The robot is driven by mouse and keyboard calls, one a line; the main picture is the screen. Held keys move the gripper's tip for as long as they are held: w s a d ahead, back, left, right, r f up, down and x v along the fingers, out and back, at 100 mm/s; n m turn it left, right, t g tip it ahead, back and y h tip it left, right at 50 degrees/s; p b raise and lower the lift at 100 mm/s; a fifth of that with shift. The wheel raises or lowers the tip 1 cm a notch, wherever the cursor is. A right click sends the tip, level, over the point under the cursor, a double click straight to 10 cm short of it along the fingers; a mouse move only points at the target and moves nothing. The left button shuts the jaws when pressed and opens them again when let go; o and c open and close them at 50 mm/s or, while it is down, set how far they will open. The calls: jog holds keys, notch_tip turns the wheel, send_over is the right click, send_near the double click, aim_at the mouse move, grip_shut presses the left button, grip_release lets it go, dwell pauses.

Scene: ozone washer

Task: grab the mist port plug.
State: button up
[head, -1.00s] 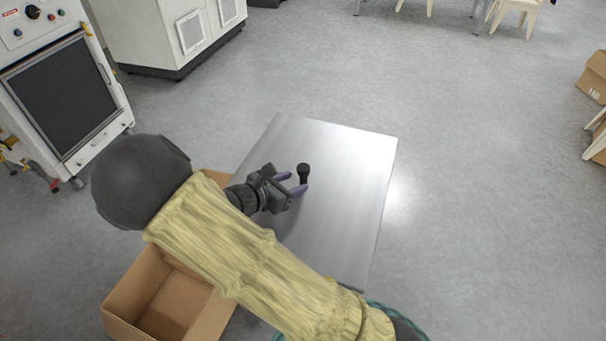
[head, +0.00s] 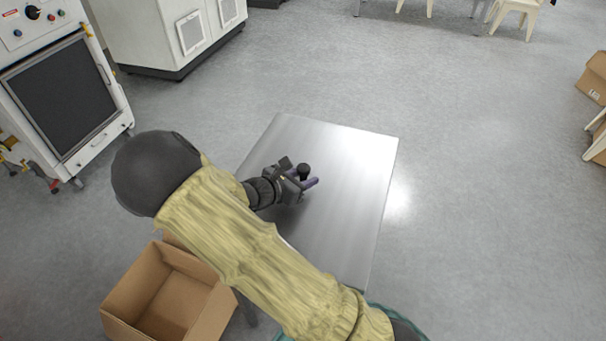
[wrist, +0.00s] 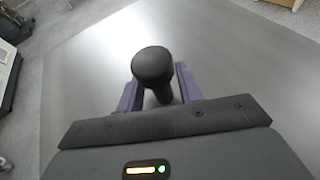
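The mist port plug (head: 304,169) is a black piece with a round knob on top, standing on the metal table. It also shows in the wrist view (wrist: 153,68), with its narrower stem below the knob. My gripper (head: 309,183) is low over the table with its purple fingers on either side of the plug. In the wrist view, my gripper (wrist: 158,88) is open, and gaps show between the fingers and the stem. The plug's lower end is partly hidden by the gripper.
The metal table (head: 345,205) is otherwise bare, with free room to the right. An open cardboard box (head: 140,297) stands at the table's lower left. A white machine with a dark door (head: 65,95) stands at the upper left.

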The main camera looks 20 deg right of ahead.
aim_at(304, 167)
grip_shut()
notch_tip(304, 167, up, 10)
jog(key=shift+p, duration=0.85)
